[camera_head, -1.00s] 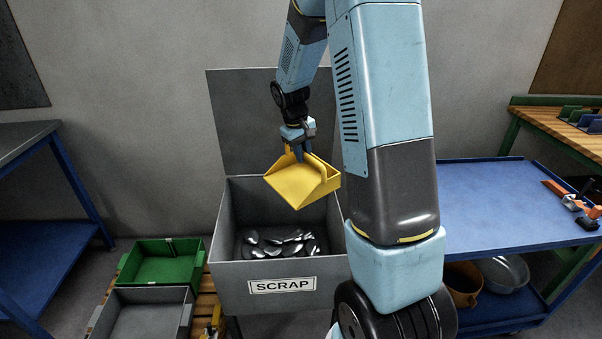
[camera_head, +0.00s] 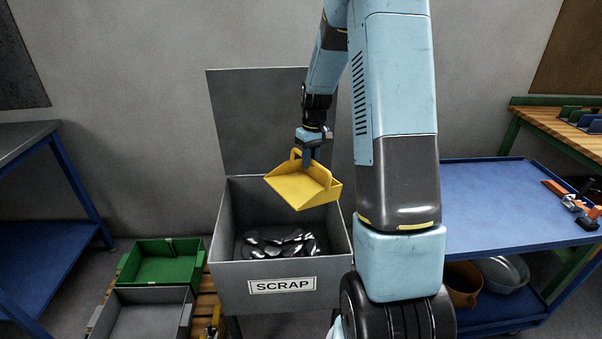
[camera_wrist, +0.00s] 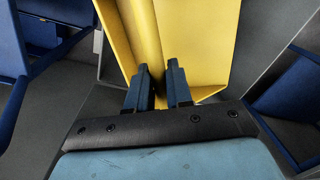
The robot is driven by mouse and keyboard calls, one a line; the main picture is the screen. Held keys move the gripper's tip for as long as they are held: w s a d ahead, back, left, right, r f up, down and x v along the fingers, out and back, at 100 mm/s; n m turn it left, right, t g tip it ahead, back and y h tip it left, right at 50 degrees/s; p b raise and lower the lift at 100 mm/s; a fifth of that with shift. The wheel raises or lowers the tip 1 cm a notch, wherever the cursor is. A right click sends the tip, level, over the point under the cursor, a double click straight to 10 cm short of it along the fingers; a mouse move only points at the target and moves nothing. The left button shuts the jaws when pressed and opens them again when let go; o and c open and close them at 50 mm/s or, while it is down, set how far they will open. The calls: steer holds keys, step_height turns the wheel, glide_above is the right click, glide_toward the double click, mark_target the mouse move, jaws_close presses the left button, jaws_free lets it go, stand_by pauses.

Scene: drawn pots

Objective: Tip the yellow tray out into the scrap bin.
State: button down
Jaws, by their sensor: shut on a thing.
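The yellow tray (camera_head: 297,190) hangs over the scrap bin (camera_head: 226,287), tilted with its low edge toward the front of the bin. The visible part of its inside looks empty. My gripper (camera_head: 309,158) is above the tray, shut on its raised yellow part at the back. In the wrist view my two blue fingers (camera_wrist: 159,84) stand either side of a yellow strip of the tray (camera_wrist: 205,45). The grey bin is open, with a SCRAP label in front. Several shiny metal pieces (camera_head: 283,246) lie on its floor.
A raised grey panel (camera_head: 240,120) stands behind the bin. A green crate (camera_head: 165,268) and a grey crate (camera_head: 150,315) are at the lower left. A blue table (camera_head: 490,210) is on the right, with a bowl (camera_head: 503,273) on its lower shelf.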

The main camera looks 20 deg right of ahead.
mark_target(318, 166)
steer(key=shift+w+d+f+y, duration=0.1)
steer(key=shift+d+f+y, duration=0.1)
steer(key=shift+f+y, duration=0.1)
steer(key=shift+r, duration=0.1)
steer(key=shift+s+r, duration=0.95)
steer(key=shift+s, duration=0.3)
steer(key=shift+s+r, duration=0.95)
steer(key=shift+s, duration=0.35)
